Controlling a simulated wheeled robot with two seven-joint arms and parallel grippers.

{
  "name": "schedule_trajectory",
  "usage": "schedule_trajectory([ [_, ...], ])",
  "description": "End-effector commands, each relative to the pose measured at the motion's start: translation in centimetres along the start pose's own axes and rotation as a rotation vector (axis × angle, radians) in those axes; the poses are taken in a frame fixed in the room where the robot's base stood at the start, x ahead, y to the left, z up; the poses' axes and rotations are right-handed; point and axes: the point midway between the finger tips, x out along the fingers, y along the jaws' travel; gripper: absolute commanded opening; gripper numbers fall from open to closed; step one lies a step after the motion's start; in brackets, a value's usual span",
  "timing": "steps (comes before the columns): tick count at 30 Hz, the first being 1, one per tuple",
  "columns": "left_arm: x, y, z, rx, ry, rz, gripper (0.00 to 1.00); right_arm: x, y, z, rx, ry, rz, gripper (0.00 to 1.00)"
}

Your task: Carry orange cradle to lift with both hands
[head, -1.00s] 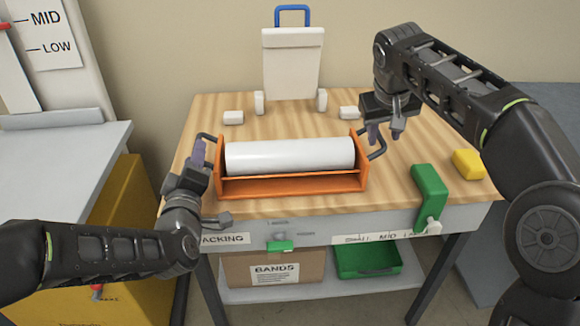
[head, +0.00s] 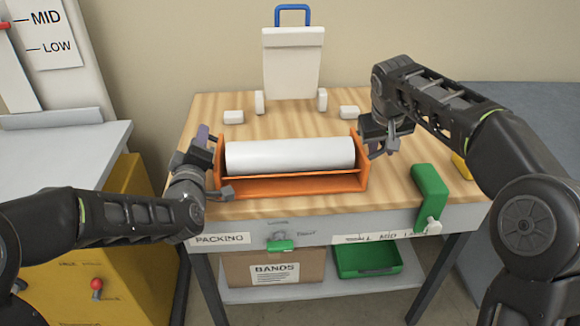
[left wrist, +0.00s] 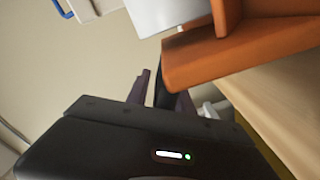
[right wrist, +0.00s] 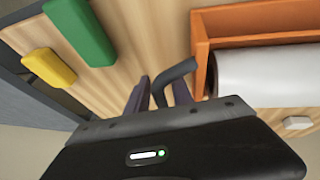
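The orange cradle (head: 290,187) sits on the wooden table with a white roll (head: 290,156) lying in it. It has a dark handle at each end. My left gripper (head: 204,143) is at the cradle's left end; in the left wrist view its fingers (left wrist: 162,93) are apart, with the dark handle between them. My right gripper (head: 382,143) is at the right end; in the right wrist view its fingers (right wrist: 160,92) are apart on either side of the right handle (right wrist: 176,71). Each gripper appears open around its handle. In the head view, the left handle is mostly hidden.
A green block (head: 430,190) stands right of the cradle, with a yellow block (head: 461,166) behind my right arm. A white case (head: 292,62) with a blue handle stands behind. A grey-topped surface (head: 55,160) and a MID/LOW scale (head: 50,32) are at left.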

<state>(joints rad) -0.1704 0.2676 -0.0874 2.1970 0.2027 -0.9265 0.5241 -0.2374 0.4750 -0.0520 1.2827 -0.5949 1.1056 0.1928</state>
Motion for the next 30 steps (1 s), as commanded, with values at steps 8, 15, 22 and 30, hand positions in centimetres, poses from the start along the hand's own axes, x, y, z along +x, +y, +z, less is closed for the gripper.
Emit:
schedule_trajectory([
  [8, -0.01, 0.01, 0.0, 0.0, 0.0, 0.0, 0.04, -0.03, 0.01, -0.01, 0.0, 0.0, 0.0, 0.04],
  [15, -0.02, -0.01, 0.0, 0.0, 0.0, 0.0, 0.0, -0.04, 0.02, -0.01, 0.0, 0.0, 0.0, 0.0],
  [22, -0.02, -0.03, 0.0, 0.0, 0.0, -0.001, 0.0, -0.04, 0.03, -0.02, 0.0, 0.001, 0.0, 0.0],
  [30, -0.02, -0.04, 0.0, 0.0, 0.0, -0.001, 0.0, -0.05, 0.04, -0.03, 0.0, 0.001, 0.0, 0.0],
])
